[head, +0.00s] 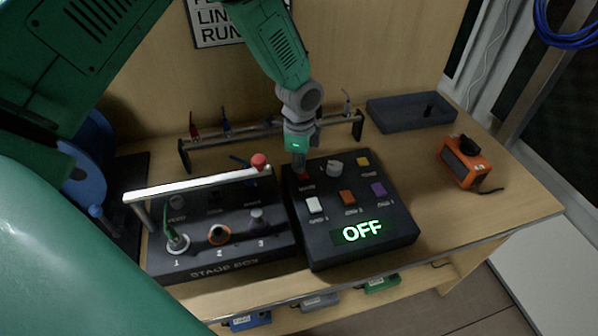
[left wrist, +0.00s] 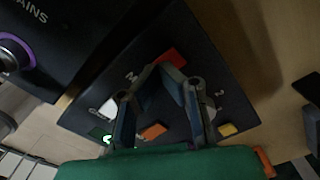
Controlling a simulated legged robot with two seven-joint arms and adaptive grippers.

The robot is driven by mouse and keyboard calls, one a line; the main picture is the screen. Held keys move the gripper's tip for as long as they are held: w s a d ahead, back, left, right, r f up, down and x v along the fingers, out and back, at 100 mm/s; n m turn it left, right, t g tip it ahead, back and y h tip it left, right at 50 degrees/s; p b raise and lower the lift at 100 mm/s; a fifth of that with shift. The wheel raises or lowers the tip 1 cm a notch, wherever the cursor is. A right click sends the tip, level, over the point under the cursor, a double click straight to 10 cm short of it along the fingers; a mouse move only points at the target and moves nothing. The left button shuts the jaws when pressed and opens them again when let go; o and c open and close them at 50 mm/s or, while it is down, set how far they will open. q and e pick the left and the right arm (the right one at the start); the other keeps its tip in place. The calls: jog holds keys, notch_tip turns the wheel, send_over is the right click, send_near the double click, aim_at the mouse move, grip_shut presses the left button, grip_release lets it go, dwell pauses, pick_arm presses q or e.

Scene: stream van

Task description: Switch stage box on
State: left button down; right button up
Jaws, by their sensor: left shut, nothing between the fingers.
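The dark stage box (head: 225,266), labelled "STAGE BOX", sits on the bench with numbered sockets and a pale bar across it. Beside it on the right is a dark button panel (head: 385,238) with coloured buttons and a green display (head: 362,231) reading "OFF". My left gripper (head: 300,168) points down at the panel's far left corner, over a red button (head: 304,177). In the left wrist view the shut, empty fingertips (left wrist: 160,70) are close to the red button (left wrist: 174,58); I cannot tell whether they touch it. My right gripper is not in view.
A rack (head: 270,129) with hanging cables stands behind the boxes. A dark tray (head: 410,113) and an orange device (head: 466,161) lie to the right. A red knob (head: 260,160) rises near the stage box's far corner. The bench at front right is clear.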

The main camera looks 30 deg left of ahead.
aim_at(305, 177)
pick_arm(q)
jog(key=shift+d, duration=1.15)
jog(key=shift+f, duration=0.1)
jog(key=shift+a+f, duration=0.1)
jog(key=shift+a, duration=0.1)
jog(key=shift+a+f+b, duration=0.35)
jog(key=shift+a+f, duration=0.1)
jog(key=shift+a, duration=0.35)
jog(key=shift+d, duration=0.6)
jog(key=shift+d+f, duration=0.15)
jog(key=shift+d, duration=0.1)
jog(key=shift+a, duration=0.55)
jog(key=shift+a+r+p, duration=0.15)
jog(key=shift+r+p, duration=0.5)
jog(key=shift+r, duration=0.1)
jog(key=r+p, duration=0.1)
jog(key=r, duration=0.1)
jog(key=d+r+p, duration=0.1)
jog(key=p, duration=0.1)
jog(key=shift+r, duration=0.35)
jog(key=shift+r+p, duration=0.45)
jog(key=shift+r, duration=0.15)
jog(key=shift+a+r, duration=0.25)
jog(key=shift+a+f, duration=0.1)
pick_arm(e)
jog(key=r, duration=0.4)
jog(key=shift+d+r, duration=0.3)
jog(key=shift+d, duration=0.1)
